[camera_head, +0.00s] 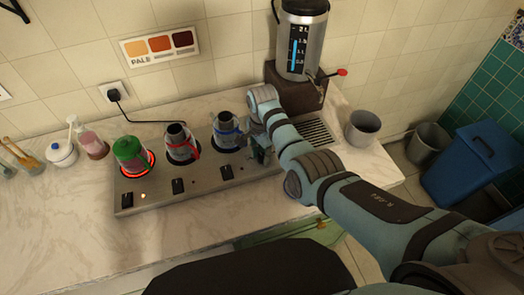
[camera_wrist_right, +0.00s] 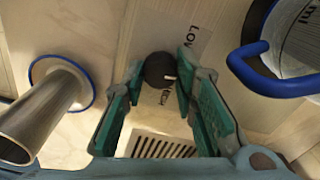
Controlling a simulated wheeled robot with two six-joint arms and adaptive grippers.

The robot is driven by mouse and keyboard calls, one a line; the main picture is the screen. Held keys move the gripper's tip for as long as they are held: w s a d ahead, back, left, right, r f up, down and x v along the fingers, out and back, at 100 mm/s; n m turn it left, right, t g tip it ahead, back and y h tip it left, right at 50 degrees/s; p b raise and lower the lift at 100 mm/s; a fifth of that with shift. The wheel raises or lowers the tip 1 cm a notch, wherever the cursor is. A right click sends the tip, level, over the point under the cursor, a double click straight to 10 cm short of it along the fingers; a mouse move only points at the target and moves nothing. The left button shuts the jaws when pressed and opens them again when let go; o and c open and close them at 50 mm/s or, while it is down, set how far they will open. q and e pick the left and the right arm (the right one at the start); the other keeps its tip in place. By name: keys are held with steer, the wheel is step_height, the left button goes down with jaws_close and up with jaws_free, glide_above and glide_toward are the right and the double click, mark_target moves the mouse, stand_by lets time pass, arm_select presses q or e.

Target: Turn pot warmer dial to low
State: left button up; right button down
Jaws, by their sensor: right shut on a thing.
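The pot warmer (camera_head: 150,203) is a long metal unit on the counter. It carries a green-lidded pot (camera_head: 129,152), a pot with a red handle (camera_head: 180,144) and a blue-handled pot (camera_head: 227,131). My right gripper (camera_head: 262,152) is at its right end, beside the blue-handled pot. In the right wrist view, the green fingers close on either side of a dark round dial (camera_wrist_right: 159,68) with a pale mark on its right side. "LOW" is printed above and right of it; other lettering below is partly hidden. The dial is hidden in the head view. My left gripper is out of view.
A tall metal dispenser (camera_head: 303,42) with a red-tipped tap stands behind my right arm. A drain grate (camera_head: 318,132) and a grey cup (camera_head: 363,127) lie to the right. Jars stand at the left. The front counter is clear.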

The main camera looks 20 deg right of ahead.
steer(key=shift+s+n+p, duration=0.1)
steer(key=shift+n+p, duration=0.4)
steer(key=shift+n, duration=0.4)
steer(key=n+p, duration=0.1)
steer(key=n, duration=0.1)
steer(key=shift+n, duration=0.3)
steer(key=n+p, duration=0.1)
steer(key=n, duration=0.4)
steer(key=shift+f, duration=0.1)
steer(key=shift+n, duration=0.3)
steer(key=c, duration=1.3)
jaws_free()
